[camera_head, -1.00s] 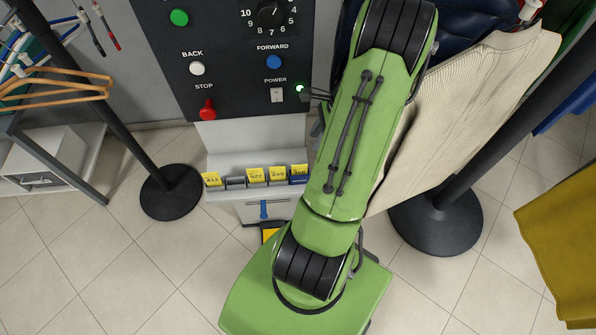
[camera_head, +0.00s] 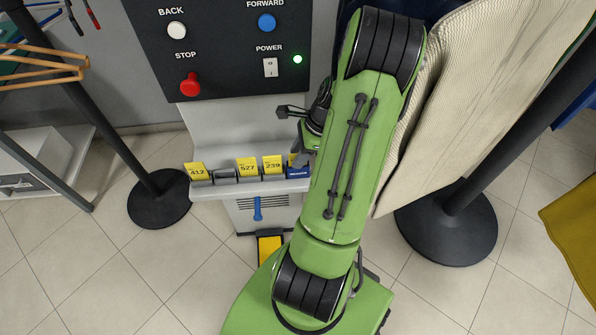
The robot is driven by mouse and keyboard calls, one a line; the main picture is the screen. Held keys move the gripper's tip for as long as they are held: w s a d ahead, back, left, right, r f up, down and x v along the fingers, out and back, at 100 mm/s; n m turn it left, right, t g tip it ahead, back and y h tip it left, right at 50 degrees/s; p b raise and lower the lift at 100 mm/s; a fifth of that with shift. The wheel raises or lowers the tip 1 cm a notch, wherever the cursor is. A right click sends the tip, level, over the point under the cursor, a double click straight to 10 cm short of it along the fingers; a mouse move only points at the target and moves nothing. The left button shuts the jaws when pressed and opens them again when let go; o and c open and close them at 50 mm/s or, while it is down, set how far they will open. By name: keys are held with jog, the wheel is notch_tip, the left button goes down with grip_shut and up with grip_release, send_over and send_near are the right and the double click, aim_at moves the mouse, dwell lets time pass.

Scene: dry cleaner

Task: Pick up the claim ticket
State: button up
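Yellow claim tickets stand in a row on the grey ledge (camera_head: 250,188) of the machine: ticket 412 (camera_head: 197,171) at the left, ticket 527 (camera_head: 247,168) in the middle and ticket 239 (camera_head: 272,165) to its right. Another yellow ticket (camera_head: 293,159) at the right end is mostly hidden by my gripper, above a blue holder (camera_head: 298,173). My gripper (camera_head: 297,138) is just above and behind that end of the row, partly hidden by my green arm. Its finger opening and any contact with a ticket are unclear.
Above the ledge is a dark control panel (camera_head: 225,50) with a red stop button (camera_head: 190,84) and a lit green lamp. A hanging cream knit garment (camera_head: 460,90) is close on the right. Black stand bases (camera_head: 158,202) are on the floor both sides.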

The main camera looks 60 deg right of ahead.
jog(key=shift+w+a+f, duration=0.1)
jog(key=shift+f, duration=0.4)
jog(key=shift+r, duration=0.2)
grip_shut()
notch_tip(320, 180, up, 18)
jog(key=p, duration=0.7)
notch_tip(320, 180, up, 8)
jog(key=p, duration=0.9)
jog(key=shift+f+p, duration=0.2)
jog(key=shift+p, duration=0.15)
